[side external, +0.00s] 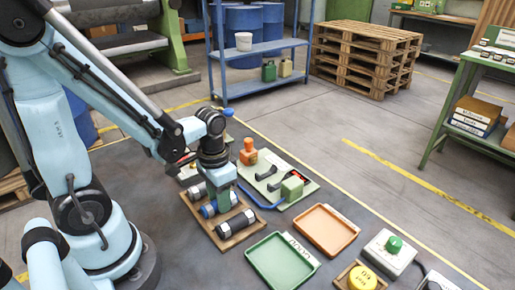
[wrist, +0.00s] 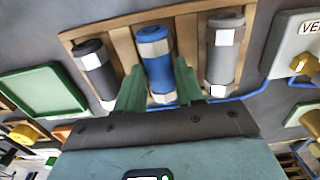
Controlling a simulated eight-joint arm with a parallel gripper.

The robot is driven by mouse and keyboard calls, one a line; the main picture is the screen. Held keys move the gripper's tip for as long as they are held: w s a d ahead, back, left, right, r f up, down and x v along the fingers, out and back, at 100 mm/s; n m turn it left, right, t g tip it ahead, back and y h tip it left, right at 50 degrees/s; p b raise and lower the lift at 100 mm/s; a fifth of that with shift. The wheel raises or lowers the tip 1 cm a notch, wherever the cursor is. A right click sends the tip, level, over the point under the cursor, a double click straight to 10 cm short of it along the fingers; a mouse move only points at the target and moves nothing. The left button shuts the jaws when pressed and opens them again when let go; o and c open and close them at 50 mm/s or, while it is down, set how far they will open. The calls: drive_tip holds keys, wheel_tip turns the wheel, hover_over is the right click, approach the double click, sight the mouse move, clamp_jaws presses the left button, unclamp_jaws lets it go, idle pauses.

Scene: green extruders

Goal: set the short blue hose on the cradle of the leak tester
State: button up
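The short blue hose (wrist: 158,68), with pale bands, lies in the middle of a wooden rack (wrist: 122,45), between a black hose (wrist: 95,68) and a grey hose (wrist: 223,55). In the side view the blue hose (side external: 208,210) is partly hidden below my gripper (side external: 220,205). In the wrist view the green fingers of my gripper (wrist: 158,82) stand on both sides of the blue hose, with slim gaps seeming to show. A pale green plate (side external: 262,168) with black brackets, a green block and an orange part looks like the leak tester; I cannot make out its cradle for certain.
A green tray (side external: 252,264) and an orange tray (side external: 305,231) lie right of the rack. A white box with a green knob (side external: 394,244) and a yellow round part (side external: 362,278) are farther right. A thin blue tube (side external: 258,203) runs between rack and plate.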

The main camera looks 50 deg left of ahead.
drive_tip(key=shift+c, duration=1.2)
drive_tip(key=shift+r, duration=2.55)
drive_tip(key=shift+w+r+m, duration=0.15)
drive_tip(key=shift+w+m, duration=0.25)
drive_tip(key=shift+w, duration=0.05)
drive_tip(key=w+r+m, duration=0.4)
drive_tip(key=w+m, duration=1.1)
drive_tip(key=m, duration=0.2)
drive_tip(key=shift+w+f, duration=0.15)
drive_tip(key=shift+f, duration=3.9)
